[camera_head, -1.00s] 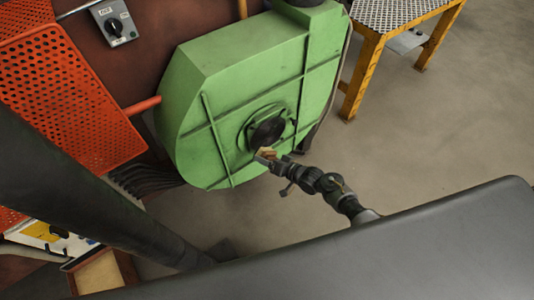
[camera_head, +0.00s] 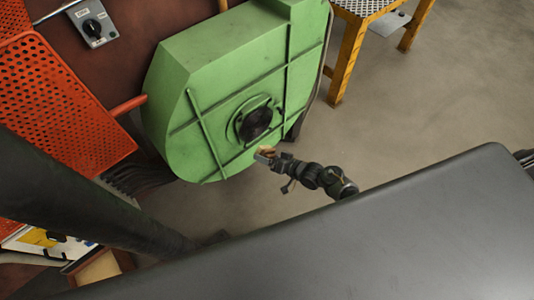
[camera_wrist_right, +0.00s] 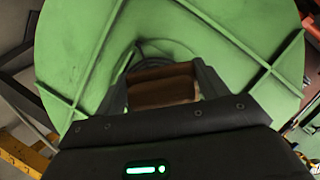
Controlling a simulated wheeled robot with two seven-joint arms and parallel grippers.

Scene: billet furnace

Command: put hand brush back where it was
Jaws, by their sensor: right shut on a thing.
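My right gripper (camera_head: 264,156) is in the middle of the head view, in front of the lower part of a green housing. It is shut on a small brown wooden-looking piece, which I take to be the hand brush (camera_head: 268,150). In the right wrist view the hand brush (camera_wrist_right: 162,86) lies crosswise between the two dark fingers. Only a brown block-like part of it shows; bristles cannot be made out. My left gripper is not in view.
The green housing (camera_head: 215,90) with a round dark hub (camera_head: 256,123) stands behind the gripper. An orange perforated guard (camera_head: 60,110) and a grey switch box (camera_head: 92,24) are at left. A yellow-legged metal stand (camera_head: 345,62) is at top right. Concrete floor (camera_head: 440,110) is clear at right.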

